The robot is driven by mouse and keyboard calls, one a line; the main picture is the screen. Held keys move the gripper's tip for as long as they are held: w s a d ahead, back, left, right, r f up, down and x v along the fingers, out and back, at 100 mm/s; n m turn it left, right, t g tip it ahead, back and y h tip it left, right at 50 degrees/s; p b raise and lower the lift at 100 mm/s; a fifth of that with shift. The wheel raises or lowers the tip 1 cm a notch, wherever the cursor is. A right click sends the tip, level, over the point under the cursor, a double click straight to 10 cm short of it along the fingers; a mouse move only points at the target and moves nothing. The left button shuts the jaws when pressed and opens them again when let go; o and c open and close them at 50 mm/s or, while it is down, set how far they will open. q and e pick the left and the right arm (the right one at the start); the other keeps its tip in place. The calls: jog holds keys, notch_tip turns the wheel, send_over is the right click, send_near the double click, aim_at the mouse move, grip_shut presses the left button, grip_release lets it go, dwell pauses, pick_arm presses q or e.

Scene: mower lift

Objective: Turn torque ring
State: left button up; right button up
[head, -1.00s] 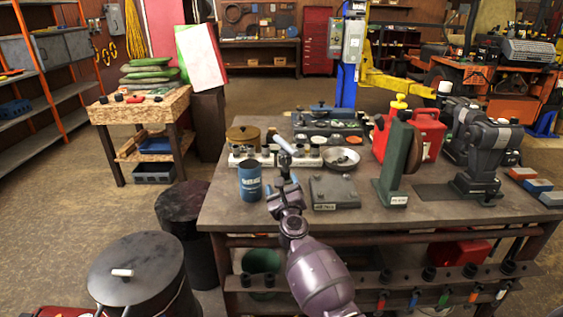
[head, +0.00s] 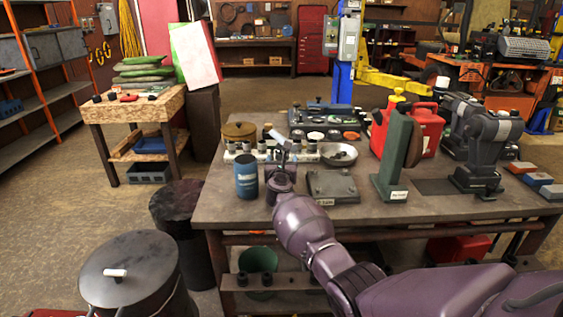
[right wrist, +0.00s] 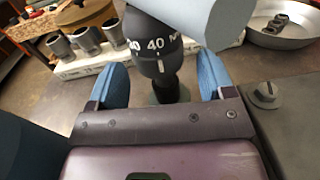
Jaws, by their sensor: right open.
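The torque ring is a dark ring (right wrist: 155,42) with white numbers, 40 among them, below a grey cylindrical handle (right wrist: 215,18) in the right wrist view. The grey handle also shows, tilted, in the head view (head: 279,140). My right gripper (right wrist: 160,70) is open, with one blue finger on each side of the ring's lower part and visible gaps. In the head view my right gripper (head: 281,172) is over the bench's front left part and hides the ring. My left gripper is not in view.
On the workbench (head: 290,212), a blue can (head: 247,177) stands left of my gripper and a grey plate (head: 332,186) lies right. Behind are a row of sockets (right wrist: 88,40) and a metal bowl (head: 339,154). A green stand (head: 391,165) and red canister (head: 428,128) stand right.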

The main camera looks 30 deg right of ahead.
jog(key=shift+b+x, duration=0.35)
jog(key=shift+x, duration=0.75)
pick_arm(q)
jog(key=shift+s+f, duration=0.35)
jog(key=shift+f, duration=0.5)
pick_arm(e)
jog(key=shift+w, duration=0.15)
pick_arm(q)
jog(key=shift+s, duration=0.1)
